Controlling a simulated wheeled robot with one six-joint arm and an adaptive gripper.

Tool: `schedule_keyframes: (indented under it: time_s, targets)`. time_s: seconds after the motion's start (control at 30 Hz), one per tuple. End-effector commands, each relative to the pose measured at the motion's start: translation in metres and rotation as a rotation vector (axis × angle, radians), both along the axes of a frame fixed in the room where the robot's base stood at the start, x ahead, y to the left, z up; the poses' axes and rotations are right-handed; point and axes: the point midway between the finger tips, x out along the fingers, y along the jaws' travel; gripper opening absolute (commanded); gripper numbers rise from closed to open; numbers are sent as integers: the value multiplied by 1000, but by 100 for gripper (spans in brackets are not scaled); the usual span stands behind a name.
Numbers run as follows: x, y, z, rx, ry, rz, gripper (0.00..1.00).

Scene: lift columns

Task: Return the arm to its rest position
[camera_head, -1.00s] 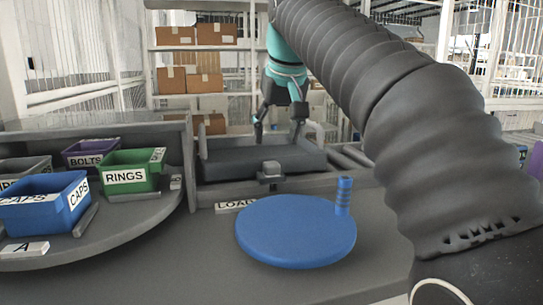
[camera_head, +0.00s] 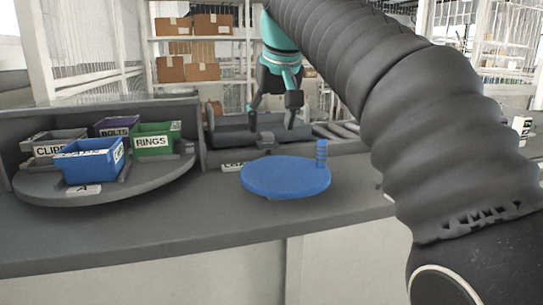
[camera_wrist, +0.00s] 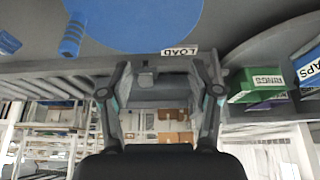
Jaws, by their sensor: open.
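My gripper (camera_head: 274,117) hangs at the end of my grey ribbed arm, in front of the shelves in the head view. Its two fingers are spread apart and nothing is between them. It is over or in front of the grey tray (camera_head: 228,136) behind the counter; the exact height is hard to tell. The wrist view also shows my gripper (camera_wrist: 161,92) with its fingers wide apart.
A blue round plate (camera_head: 285,179) with a ribbed blue post (camera_head: 321,153) stands on the grey counter (camera_head: 200,226). On the left, a grey turntable (camera_head: 150,188) carries bins, including blue (camera_head: 88,165), green RINGS (camera_head: 152,142) and purple BOLTS (camera_head: 118,125). Shelves with boxes stand behind.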

Motion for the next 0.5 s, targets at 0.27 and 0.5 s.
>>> schedule_keyframes:
  time_s: [0.27, 0.5]
  targets:
    - [-14, -20, -13, 0, -2, -25, 62]
    - [-36, -42, -33, 1, -7, -54, 62]
